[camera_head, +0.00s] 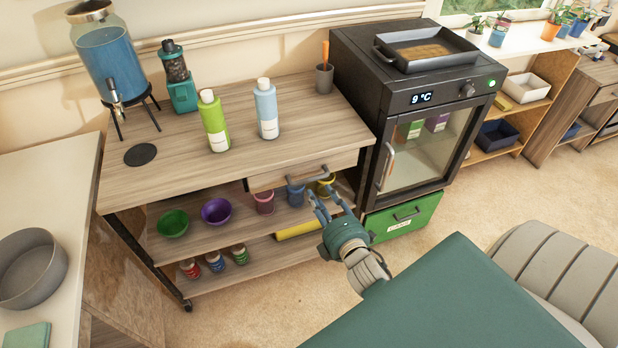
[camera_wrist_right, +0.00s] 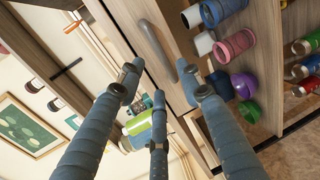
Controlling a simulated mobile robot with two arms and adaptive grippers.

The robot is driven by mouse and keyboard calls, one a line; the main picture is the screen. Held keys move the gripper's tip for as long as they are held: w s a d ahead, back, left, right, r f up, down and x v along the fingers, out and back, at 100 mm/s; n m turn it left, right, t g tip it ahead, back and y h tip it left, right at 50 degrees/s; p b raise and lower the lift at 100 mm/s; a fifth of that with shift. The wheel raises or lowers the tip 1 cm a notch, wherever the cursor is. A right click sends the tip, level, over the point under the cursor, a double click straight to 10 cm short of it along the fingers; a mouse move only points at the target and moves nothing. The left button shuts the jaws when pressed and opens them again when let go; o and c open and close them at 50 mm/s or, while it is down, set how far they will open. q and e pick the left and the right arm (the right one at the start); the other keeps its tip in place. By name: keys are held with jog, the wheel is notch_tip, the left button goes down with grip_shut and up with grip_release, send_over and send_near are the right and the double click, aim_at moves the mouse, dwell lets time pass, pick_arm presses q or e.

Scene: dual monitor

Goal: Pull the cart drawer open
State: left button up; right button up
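The wooden cart (camera_head: 180,178) stands against the wall. Its drawer (camera_head: 268,180) sits under the right part of the top and looks shut, with a grey curved handle (camera_head: 307,179) on its front. The handle also shows in the right wrist view (camera_wrist_right: 152,48), just past the fingertips. My right gripper (camera_head: 324,195) is open and empty, with its fingers spread just below and in front of the handle. I cannot tell whether a finger touches it. The spread fingers show in the right wrist view (camera_wrist_right: 158,90). My left gripper is out of view.
Green (camera_head: 216,124) and pale blue (camera_head: 267,112) bottles and a water dispenser (camera_head: 110,62) stand on the cart top. Cups and bowls fill the shelf below. A small fridge (camera_head: 430,140) stands close on the right, above a green drawer (camera_head: 402,218). Floor is open before the cart.

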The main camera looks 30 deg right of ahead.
aim_at(311, 180)
jog(key=x, duration=0.8)
jog(key=shift+w, duration=0.35)
jog(key=shift+w+d+f, duration=0.15)
jog(key=shift+w, duration=0.2)
jog(key=shift+w+d, duration=0.1)
jog(key=shift+w, duration=0.15)
grip_shut()
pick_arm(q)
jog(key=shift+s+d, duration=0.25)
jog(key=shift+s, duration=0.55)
